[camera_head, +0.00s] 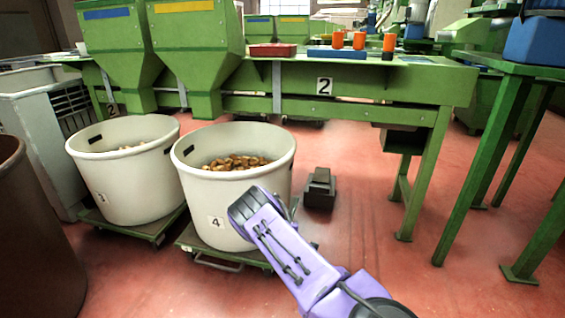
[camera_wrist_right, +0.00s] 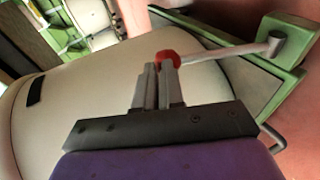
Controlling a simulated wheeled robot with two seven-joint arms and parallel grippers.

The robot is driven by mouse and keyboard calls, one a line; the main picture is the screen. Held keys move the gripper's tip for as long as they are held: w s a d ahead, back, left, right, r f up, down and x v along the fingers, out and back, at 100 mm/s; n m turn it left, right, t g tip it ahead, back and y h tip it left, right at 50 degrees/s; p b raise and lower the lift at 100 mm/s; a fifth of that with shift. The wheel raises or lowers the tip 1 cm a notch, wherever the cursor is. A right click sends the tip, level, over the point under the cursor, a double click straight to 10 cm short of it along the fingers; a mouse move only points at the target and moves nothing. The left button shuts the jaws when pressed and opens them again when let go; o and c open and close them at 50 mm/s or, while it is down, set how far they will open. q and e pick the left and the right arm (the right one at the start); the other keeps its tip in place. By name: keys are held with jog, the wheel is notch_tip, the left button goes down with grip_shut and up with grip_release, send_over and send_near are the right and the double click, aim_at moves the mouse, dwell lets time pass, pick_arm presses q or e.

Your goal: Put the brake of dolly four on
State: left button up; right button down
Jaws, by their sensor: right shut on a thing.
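Dolly four (camera_head: 205,250) is a low green platform under a white tub marked 4 (camera_head: 217,222). In the right wrist view a grey metal lever with a red knob (camera_wrist_right: 169,55) runs from a pivot on the green dolly frame (camera_wrist_right: 285,65). My right gripper (camera_wrist_right: 160,75) is shut on the red knob, beside the tub wall. In the head view my purple right arm (camera_head: 290,250) reaches in front of the tub and hides the lever and fingertips. I cannot tell the lever's brake setting. My left gripper is not in view.
Tub four holds brown corks (camera_head: 236,162). A second tub (camera_head: 112,185) on its own dolly stands close on the left. A small black box (camera_head: 320,188) lies on the floor behind my arm. Green table legs (camera_head: 425,175) stand right; red floor between is clear.

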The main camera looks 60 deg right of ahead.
jog(key=r+p+v, duration=0.1)
jog(key=p+v, duration=0.6)
jog(key=v, duration=0.7)
jog(key=shift+d+p, duration=0.35)
jog(key=shift+p, duration=0.05)
jog(key=shift+w+r, duration=0.1)
